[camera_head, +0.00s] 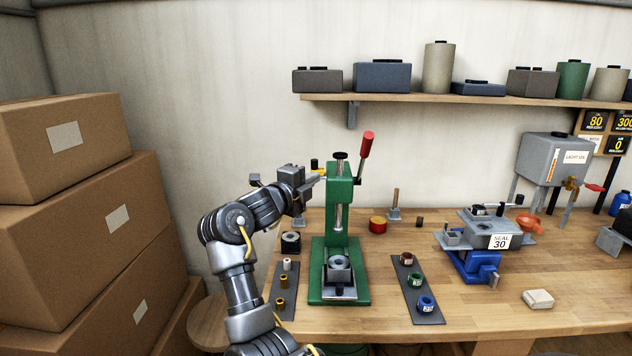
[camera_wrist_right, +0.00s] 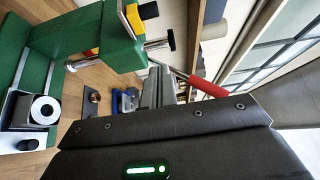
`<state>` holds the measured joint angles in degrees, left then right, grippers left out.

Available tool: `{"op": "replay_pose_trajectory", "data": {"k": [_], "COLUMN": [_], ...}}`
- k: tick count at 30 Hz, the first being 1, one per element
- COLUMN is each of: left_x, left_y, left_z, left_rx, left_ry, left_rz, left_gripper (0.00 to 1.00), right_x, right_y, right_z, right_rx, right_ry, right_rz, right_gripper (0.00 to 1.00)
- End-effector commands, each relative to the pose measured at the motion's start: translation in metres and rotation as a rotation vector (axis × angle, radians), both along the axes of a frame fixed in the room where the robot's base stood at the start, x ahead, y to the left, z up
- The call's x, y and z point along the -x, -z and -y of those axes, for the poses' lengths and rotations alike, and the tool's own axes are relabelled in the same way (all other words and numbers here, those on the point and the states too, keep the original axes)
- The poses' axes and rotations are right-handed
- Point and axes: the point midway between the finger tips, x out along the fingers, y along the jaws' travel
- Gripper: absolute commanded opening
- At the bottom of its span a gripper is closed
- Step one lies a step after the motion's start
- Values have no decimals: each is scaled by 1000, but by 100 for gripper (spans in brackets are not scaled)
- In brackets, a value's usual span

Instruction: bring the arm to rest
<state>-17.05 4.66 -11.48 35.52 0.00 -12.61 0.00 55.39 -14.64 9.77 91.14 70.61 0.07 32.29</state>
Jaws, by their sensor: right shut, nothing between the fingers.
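My right arm rises from the bottom of the head view, and its right gripper (camera_head: 318,179) is at the left of the upper part of the green press (camera_head: 345,255). The gripper is shut and empty, with its fingers together in the wrist view (camera_wrist_right: 160,86). The press has a red-handled lever (camera_head: 366,145) standing up and tilted right; the red handle also shows just beyond the fingers in the wrist view (camera_wrist_right: 207,87). I cannot tell whether the fingers touch the press. My left gripper is not in view.
Cardboard boxes (camera_head: 80,220) are stacked at the left. The wooden table (camera_head: 390,325) bears a dark strip with rings (camera_head: 425,305), another strip (camera_head: 284,290), a blue-grey device (camera_head: 480,250) and a pale block (camera_head: 538,299). A shelf (camera_head: 440,98) with containers hangs behind.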

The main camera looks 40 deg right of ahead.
Motion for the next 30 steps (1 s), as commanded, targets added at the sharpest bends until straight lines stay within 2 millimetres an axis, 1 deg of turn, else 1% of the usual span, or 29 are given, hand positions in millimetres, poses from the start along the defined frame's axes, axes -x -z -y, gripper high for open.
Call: {"op": "replay_pose_trajectory", "data": {"k": [16, 18, 20, 23, 26, 27, 29, 30], "left_x": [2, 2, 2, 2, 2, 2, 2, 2], "left_y": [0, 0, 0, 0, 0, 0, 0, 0], "left_z": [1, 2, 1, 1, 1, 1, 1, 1], "left_rx": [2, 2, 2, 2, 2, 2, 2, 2], "left_ry": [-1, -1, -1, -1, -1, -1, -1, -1], "left_rz": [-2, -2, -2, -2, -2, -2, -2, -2], "left_gripper": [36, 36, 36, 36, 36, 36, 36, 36], "right_x": [-1, -1, -3, -8, -12, -11, -6, 0], "right_y": [0, 4, 12, 43, 89, 110, 144, 167], "right_z": [-1, -1, 0, 0, -7, -14, -28, -40], "right_rx": [0, 4, 16, 59, 138, 176, 236, 276], "right_ry": [-2, -11, -35, -131, -298, -379, -506, -595], "right_rz": [-1, -9, -29, -107, -246, -318, -436, -520], "right_gripper": [0, 0, 0, 0, 0, 0, 0, 0]}}
